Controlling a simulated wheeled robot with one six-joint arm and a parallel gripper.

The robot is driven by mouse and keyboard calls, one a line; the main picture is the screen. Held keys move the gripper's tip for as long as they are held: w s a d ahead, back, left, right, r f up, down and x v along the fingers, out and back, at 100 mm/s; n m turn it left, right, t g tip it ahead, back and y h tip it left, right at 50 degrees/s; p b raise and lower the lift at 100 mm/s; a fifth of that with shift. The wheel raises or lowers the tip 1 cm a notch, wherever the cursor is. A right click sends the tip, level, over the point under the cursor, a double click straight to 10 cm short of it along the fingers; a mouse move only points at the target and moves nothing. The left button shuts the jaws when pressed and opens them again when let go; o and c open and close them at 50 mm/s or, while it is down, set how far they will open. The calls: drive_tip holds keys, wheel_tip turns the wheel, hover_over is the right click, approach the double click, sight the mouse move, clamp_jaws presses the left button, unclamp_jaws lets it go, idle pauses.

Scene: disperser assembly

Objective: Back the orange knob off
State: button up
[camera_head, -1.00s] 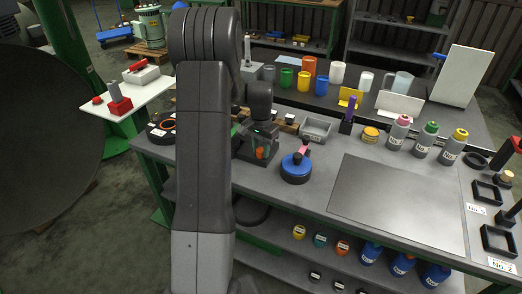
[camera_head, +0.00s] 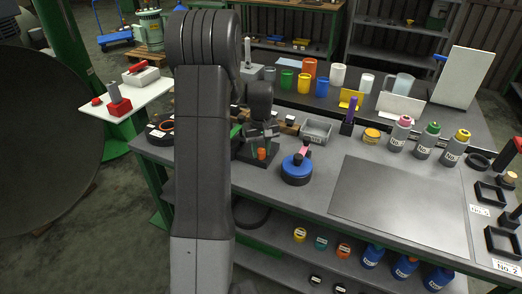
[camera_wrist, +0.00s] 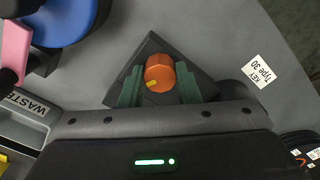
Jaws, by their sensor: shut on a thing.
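The orange knob (camera_wrist: 160,70) has a yellow mark on its side and sits over a dark, square-cornered base (camera_wrist: 149,47). In the wrist view my gripper (camera_wrist: 159,88) has its green fingers on either side of the knob, shut on it. In the head view the knob (camera_head: 262,154) shows low at my gripper (camera_head: 262,143), above the dark base (camera_head: 258,161) on the bench. Part of the base is hidden behind my gripper, and I cannot see how the knob is joined to it.
A blue round thing (camera_head: 297,172) with a pink handle stands close to the right. A grey waste bin (camera_head: 317,130) is behind it. A bare grey plate (camera_head: 395,205) covers the bench's right part.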

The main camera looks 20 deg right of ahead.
sight(261, 150)
drive_tip(key=shift+n, duration=2)
drive_tip(key=o, duration=1)
drive_tip(key=shift+c, duration=0.2)
wheel_tip(261, 150, up, 14)
drive_tip(key=shift+b, duration=0.35)
drive_tip(key=shift+f, duration=0.1)
wheel_tip(261, 150, down, 14)
drive_tip(key=shift+r, duration=0.1)
